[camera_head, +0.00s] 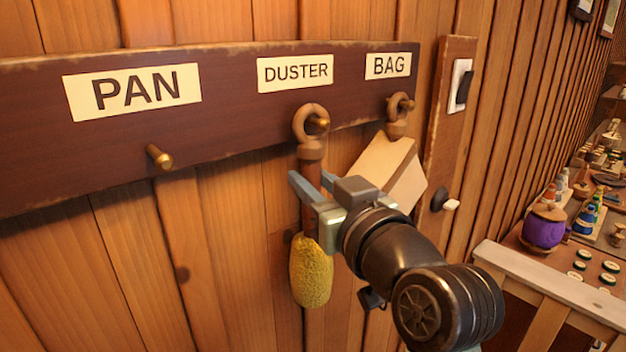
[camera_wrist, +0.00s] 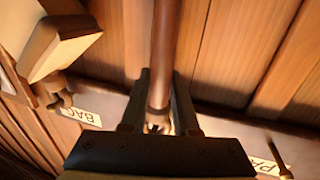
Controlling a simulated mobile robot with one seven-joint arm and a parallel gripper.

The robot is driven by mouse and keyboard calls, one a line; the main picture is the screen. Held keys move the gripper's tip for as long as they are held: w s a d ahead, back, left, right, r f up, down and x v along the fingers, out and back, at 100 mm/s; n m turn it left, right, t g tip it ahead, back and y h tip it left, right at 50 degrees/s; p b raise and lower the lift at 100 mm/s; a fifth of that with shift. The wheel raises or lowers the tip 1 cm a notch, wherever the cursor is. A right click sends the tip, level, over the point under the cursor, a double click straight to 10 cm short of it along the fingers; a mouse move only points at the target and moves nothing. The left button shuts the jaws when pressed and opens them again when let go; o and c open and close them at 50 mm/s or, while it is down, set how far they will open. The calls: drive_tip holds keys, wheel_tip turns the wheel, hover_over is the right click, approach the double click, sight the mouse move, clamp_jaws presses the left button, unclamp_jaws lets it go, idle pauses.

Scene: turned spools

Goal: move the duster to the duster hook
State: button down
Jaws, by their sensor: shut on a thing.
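The duster (camera_head: 310,268) has a yellow fluffy head, a brown handle and a wooden ring at its top. It hangs upright with its head down. Its ring is at the brass peg under the DUSTER label (camera_head: 295,73), and the peg tip (camera_head: 321,125) shows within the ring. My gripper (camera_head: 308,188) is shut on the handle below the ring. In the wrist view the handle (camera_wrist: 165,45) runs between the two fingers (camera_wrist: 158,105). I cannot tell how far the ring is over the peg.
The dark hook board (camera_head: 225,110) also carries a bare peg (camera_head: 159,157) under the PAN label (camera_head: 132,92). A pale block-like thing (camera_head: 385,165) hangs by a ring at the BAG peg (camera_head: 404,104), close right of my gripper. A switch (camera_head: 461,85) and a shelf with a purple pot (camera_head: 544,228) are further right.

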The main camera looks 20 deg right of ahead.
drive_tip(key=c, duration=0.6)
unclamp_jaws()
drive_tip(key=s+d+b, duration=0.1)
drive_tip(key=s+b, duration=0.4)
drive_tip(key=s, duration=0.8)
drive_tip(key=w+a+r+t+h+b, duration=0.1)
drive_tip(key=w+a+r+t+b, duration=0.15)
drive_tip(key=a+r+t, duration=0.4)
drive_tip(key=s+a+r+t, duration=0.1)
drive_tip(key=a+r, duration=0.1)
drive_tip(key=a, duration=0.1)
drive_tip(key=s+a+r+t, duration=0.1)
drive_tip(key=s+a+r, duration=0.1)
drive_tip(key=a, duration=0.1)
drive_tip(key=s+a+r+m+t, duration=0.1)
drive_tip(key=a+r, duration=0.1)
drive_tip(key=a, duration=0.1)
drive_tip(key=shift+s+a+r+h, duration=0.25)
drive_tip(key=shift+a+r+h, duration=0.05)
drive_tip(key=shift+a+r, duration=0.05)
